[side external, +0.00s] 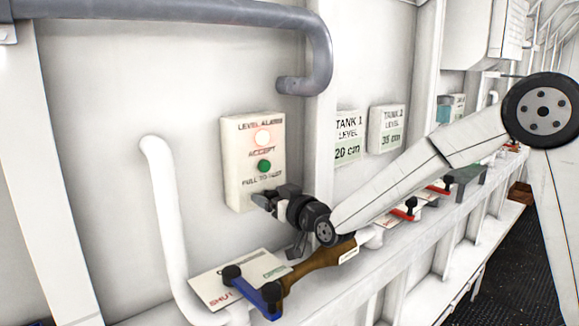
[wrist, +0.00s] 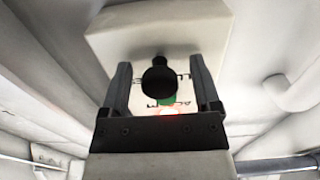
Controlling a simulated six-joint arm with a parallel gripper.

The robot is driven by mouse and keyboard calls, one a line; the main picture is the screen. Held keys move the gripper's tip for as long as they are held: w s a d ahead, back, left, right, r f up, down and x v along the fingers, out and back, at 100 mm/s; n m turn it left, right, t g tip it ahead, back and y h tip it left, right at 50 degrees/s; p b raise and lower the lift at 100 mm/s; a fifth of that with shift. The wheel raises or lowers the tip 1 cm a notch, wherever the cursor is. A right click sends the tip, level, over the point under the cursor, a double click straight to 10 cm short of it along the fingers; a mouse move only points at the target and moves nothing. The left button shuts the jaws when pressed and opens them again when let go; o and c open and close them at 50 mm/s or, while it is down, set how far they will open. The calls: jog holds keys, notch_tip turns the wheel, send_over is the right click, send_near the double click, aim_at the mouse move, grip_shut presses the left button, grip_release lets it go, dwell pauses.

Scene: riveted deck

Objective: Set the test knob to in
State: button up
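The level alarm panel (side external: 231,165) is a white box on the wall, with a lit reddish lamp, a green accept button and "PULL TO TEST" lettering. In the wrist view the panel (wrist: 120,38) appears upside down. The black test knob (wrist: 160,82) sticks out from it on a short stem. My gripper (wrist: 160,70) is open, with one finger on each side of the knob and a gap on both sides. In the side view my gripper (side external: 262,200) is at the panel's lower edge and hides the knob.
A blue valve handle (side external: 255,296) and a brown valve body (side external: 318,259) lie below my gripper. A white pipe (side external: 165,205) rises at left. Tank 1 (side external: 347,138) and Tank 2 (side external: 387,128) gauges hang right of the panel. A grey pipe (side external: 240,14) runs above.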

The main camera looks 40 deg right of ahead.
jog(key=shift+s, duration=0.25)
jog(key=s, duration=0.7)
jog(key=shift+s, duration=0.2)
jog(key=shift+f, duration=0.15)
dwell(0.5)
jog(key=s+d+f+g, duration=0.2)
jog(key=s+f+g, duration=0.5)
jog(key=s+f, duration=0.2)
jog(key=s+d+f+g, duration=0.3)
jog(key=s+f+g, duration=0.5)
jog(key=s+f, duration=0.1)
jog(key=shift+s+d+f, duration=0.2)
jog(key=shift+s+d, duration=0.05)
jog(key=shift+s, duration=0.15)
dwell(1.2)
